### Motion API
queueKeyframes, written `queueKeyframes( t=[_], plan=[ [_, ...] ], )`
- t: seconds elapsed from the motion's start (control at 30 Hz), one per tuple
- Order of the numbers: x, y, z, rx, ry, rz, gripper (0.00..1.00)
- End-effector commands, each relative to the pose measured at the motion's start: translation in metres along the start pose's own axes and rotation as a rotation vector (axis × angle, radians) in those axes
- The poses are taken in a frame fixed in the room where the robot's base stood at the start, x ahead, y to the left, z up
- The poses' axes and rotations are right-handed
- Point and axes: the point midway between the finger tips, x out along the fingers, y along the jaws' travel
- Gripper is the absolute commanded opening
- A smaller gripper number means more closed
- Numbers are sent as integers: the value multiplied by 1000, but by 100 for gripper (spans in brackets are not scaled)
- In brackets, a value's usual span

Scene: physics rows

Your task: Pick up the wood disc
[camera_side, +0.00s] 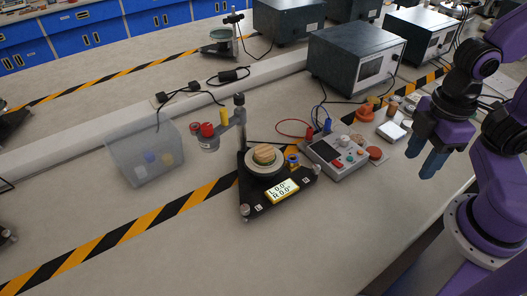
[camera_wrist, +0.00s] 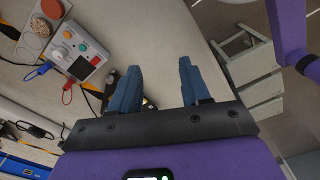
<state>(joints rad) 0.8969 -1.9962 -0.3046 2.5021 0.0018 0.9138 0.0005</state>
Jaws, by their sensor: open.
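The wood disc (camera_side: 264,155) is a small light-brown round piece. It sits on top of the round platform of a black three-footed instrument (camera_side: 245,205) with a yellow-framed display. My gripper (camera_side: 421,165) is at the right in the side view, well apart from the disc and raised over the table. Its blue fingers are spread and empty, pointing down. In the wrist view the fingers (camera_wrist: 159,66) have bare table between them.
A control box (camera_side: 340,155) with buttons stands between the instrument and my gripper. A grey metal box (camera_side: 355,60) is behind. The front table is clear.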

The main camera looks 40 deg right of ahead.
Motion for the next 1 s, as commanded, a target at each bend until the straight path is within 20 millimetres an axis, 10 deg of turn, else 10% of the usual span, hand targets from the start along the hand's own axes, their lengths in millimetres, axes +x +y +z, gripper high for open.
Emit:
queueKeyframes(
  t=[0.13, 0.53, 1.0],
  plan=[
    [0, 0, 0, 0, 0, 0, 82],
    [6, -6, -14, 22, 18, -29, 84],
    [90, -46, -187, 552, 288, -201, 84]
  ],
)
